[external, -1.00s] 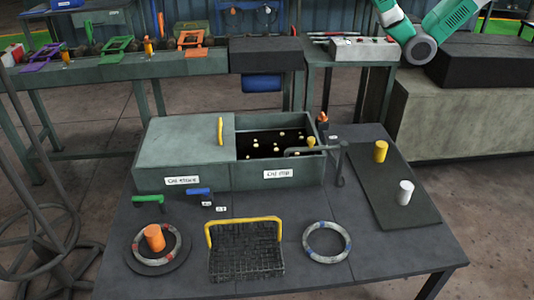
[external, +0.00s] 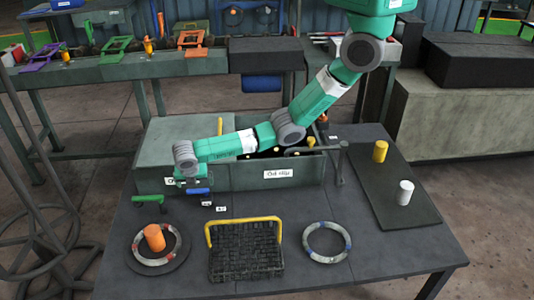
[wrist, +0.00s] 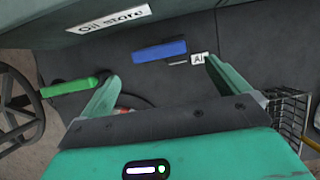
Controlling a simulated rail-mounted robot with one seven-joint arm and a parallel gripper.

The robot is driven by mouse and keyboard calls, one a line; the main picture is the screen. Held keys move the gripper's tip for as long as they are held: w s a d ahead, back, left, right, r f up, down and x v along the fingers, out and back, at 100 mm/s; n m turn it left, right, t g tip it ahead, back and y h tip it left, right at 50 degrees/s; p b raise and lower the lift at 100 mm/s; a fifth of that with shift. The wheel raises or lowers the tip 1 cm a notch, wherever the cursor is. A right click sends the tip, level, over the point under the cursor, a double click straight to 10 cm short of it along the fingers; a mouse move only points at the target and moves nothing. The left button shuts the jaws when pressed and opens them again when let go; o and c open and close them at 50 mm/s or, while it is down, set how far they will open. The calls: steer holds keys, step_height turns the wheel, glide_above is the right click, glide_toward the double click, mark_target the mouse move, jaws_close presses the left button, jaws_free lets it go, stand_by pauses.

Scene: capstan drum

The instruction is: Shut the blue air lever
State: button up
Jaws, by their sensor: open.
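In the wrist view the blue lever (wrist: 160,50) lies roughly level, beside a small white tag (wrist: 198,58). My gripper (external: 182,182) hangs over the front wall of the bin, close to the lever. In the wrist view my gripper (wrist: 160,74) is open and empty, with the lever ahead of and between its fingertips; I see no contact. The lever's base is mostly hidden.
A green lever (external: 147,198) stands just left of the blue one; it also shows in the wrist view (wrist: 70,87). An orange cylinder (external: 155,238) in a ring and a black basket (external: 243,262) with a yellow handle are in front. A second ring (external: 327,240) lies right.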

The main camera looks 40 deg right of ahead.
mark_target(198, 190)
steer(key=b+x, duration=0.2)
steer(key=x, duration=0.4)
steer(key=shift+w+f+b, duration=0.2)
steer(key=shift+f+b, duration=0.1)
steer(key=shift+b, duration=0.1)
steer(key=c, duration=1.2)
steer(key=shift+r+p, duration=0.15)
steer(key=shift+p, duration=0.15)
steer(key=shift+c, duration=0.2)
